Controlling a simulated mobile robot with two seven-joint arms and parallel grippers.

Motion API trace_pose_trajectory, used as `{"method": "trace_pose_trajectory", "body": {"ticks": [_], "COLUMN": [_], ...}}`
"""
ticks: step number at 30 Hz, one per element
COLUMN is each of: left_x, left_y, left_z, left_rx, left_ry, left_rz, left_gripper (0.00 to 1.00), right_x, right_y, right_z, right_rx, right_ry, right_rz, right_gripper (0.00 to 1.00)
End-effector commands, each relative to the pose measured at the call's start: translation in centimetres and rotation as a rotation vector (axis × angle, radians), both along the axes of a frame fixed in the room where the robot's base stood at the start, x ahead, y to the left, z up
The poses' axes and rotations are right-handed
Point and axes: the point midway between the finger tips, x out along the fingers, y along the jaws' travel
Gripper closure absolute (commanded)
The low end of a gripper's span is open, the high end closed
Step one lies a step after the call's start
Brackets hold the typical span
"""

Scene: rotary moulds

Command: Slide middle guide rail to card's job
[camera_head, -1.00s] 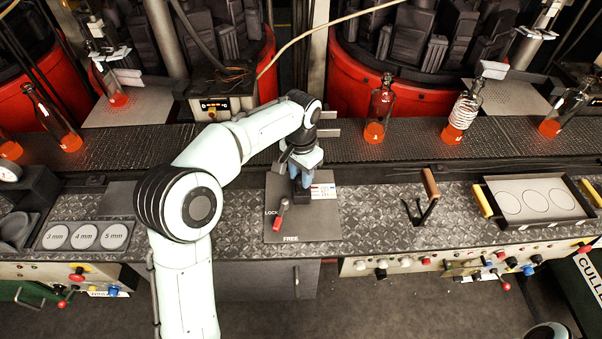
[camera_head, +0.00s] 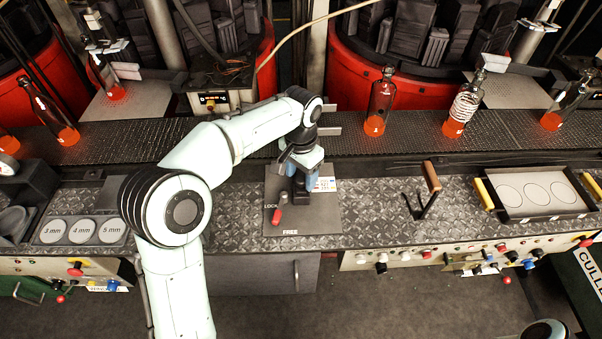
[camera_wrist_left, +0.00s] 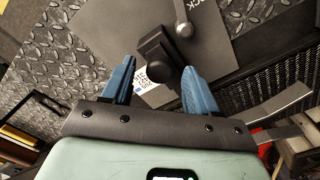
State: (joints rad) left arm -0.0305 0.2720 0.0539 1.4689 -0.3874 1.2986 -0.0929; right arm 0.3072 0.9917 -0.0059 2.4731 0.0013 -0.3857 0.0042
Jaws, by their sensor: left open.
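A dark plate (camera_head: 325,222) marked LOCK and FREE lies on the bench in front of the conveyor, with a red-handled lever (camera_head: 278,214) near LOCK. A white card (camera_head: 326,184) with print lies at its back; it shows partly covered in the left wrist view (camera_wrist_left: 150,90). My left gripper (camera_head: 303,190) points down over the plate beside the card. In the left wrist view its blue fingers (camera_wrist_left: 159,68) are open, with a black block-like handle (camera_wrist_left: 156,50) between or just beyond the tips; contact is unclear. Grey metal bars (camera_head: 329,131) jut over the conveyor behind the gripper; which is the middle rail is unclear.
Bottles with orange bases stand on the conveyor (camera_head: 420,140), including one (camera_head: 380,103) right of my arm. A wooden-handled tool (camera_head: 431,178) and a tray with ovals (camera_head: 535,198) stand right. A holder with 3, 4 and 5 mm discs (camera_head: 82,231) is left.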

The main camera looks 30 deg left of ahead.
Motion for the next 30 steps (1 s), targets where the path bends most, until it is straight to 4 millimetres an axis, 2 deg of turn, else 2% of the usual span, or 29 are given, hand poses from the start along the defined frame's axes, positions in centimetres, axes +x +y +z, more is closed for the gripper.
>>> {"method": "trace_pose_trajectory", "body": {"ticks": [5, 12, 18, 23, 30], "left_x": [0.1, 0.2, 0.1, 0.0, 0.0], "left_y": [-0.1, -0.1, 0.0, 0.0, 0.0], "left_z": [3.0, 8.7, 12.0, 13.1, 13.1], "left_rx": [-0.001, -0.001, 0.000, 0.000, 0.000], "left_ry": [-0.008, -0.009, -0.006, -0.004, -0.002], "left_rz": [-0.001, -0.001, 0.000, -0.001, -0.001], "left_gripper": [0.42, 0.42, 0.42, 0.42, 0.42], "right_x": [0.5, 1.6, 2.5, 2.8, 2.7], "right_y": [0.0, 0.0, 0.0, 0.0, 0.0], "right_z": [0.8, 2.4, 3.5, 3.8, 3.8], "right_rx": [0.000, 0.000, 0.000, 0.000, 0.000], "right_ry": [-0.006, -0.018, -0.028, -0.031, -0.031], "right_rz": [0.000, 0.000, 0.000, 0.000, 0.000], "right_gripper": [1.00, 1.00, 1.00, 1.00, 1.00]}}
